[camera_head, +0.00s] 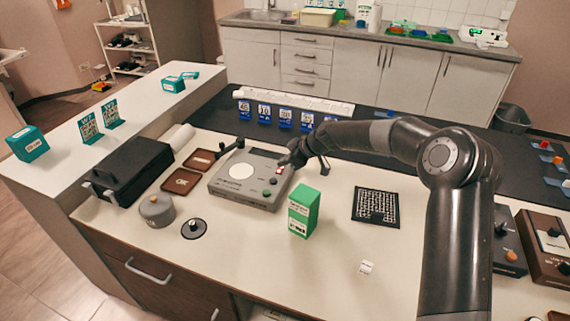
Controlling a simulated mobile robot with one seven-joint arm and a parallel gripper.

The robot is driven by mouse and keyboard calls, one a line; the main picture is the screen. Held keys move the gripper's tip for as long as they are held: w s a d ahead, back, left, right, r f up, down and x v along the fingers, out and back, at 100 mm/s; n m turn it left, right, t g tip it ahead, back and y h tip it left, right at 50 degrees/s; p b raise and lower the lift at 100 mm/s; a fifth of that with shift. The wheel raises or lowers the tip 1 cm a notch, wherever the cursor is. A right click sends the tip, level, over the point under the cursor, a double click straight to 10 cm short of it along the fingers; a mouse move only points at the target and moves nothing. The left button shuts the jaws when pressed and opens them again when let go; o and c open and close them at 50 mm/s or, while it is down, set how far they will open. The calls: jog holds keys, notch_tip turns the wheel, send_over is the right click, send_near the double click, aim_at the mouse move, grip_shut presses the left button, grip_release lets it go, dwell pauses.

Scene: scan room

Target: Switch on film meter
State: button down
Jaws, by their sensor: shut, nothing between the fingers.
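A grey box-shaped device (230,191), which looks like the film meter, sits on the pale worktop left of centre. It has a round white disc (242,171) on top, a black arm at its back left and small controls on its right side. A small red-and-white switch (279,170) is at its upper right, and a green and a red button lie below it. My gripper (285,164) is shut and empty, with its fingertips right at or just above the switch. I cannot tell whether they touch it, or which way the switch is set.
A green carton (303,211) stands right of the device, and a black grid pad (376,206) lies further right. Brown trays (182,181), a grey round pot (157,210) and a black case (131,171) are on the left. Blue numbered tags (264,111) line the back.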

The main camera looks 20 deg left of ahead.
jog(key=r, duration=0.1)
jog(key=d+r, duration=0.1)
jog(key=r, duration=0.1)
jog(key=shift+s+r, duration=0.15)
jog(key=shift+r, duration=0.1)
jog(key=v, duration=0.8)
jog(key=shift+s+d+r, duration=0.2)
jog(key=shift+s+r, duration=0.05)
jog(key=shift+s, duration=0.05)
jog(key=shift+w+r, duration=0.1)
jog(key=shift+w, duration=0.6)
